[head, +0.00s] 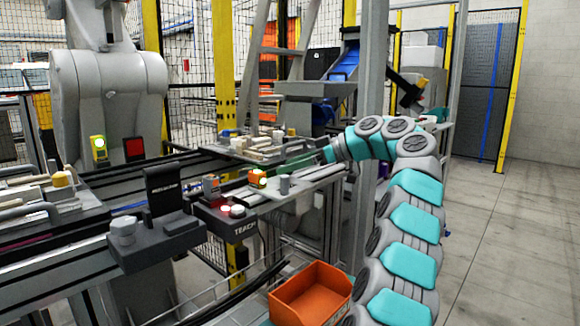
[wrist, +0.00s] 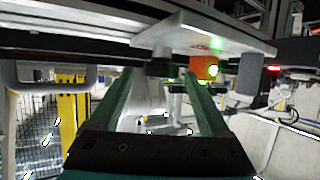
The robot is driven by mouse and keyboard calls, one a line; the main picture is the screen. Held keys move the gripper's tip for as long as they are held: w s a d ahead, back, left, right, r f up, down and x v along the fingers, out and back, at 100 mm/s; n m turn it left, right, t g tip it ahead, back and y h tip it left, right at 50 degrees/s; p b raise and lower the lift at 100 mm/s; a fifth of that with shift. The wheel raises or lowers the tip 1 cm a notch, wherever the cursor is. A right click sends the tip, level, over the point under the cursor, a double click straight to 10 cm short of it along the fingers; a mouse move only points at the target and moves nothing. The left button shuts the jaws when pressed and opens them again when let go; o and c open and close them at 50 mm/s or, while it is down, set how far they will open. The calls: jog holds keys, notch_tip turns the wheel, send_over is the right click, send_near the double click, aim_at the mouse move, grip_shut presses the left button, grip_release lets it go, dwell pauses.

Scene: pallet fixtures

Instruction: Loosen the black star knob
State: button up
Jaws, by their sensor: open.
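The black knob (wrist: 160,67) shows in the wrist view against the edge of a light grey plate (wrist: 205,35). Its star shape is hard to make out. My gripper (wrist: 158,77) is open and empty, with its two long green fingers pointing at the knob, one on each side of it in the picture. I cannot tell whether the knob lies between the fingertips or just beyond them. In the head view my gripper (head: 290,166) reaches left over the plate (head: 312,178). The knob cannot be made out there.
An orange block (head: 257,178) and a grey cylinder (head: 284,185) stand on the plate, close to my gripper. An orange bin (head: 310,295) is below. Open floor (head: 500,240) lies to the right.

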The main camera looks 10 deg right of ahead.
jog(key=v, duration=0.7)
dwell(0.3)
jog(key=shift+d, duration=0.15)
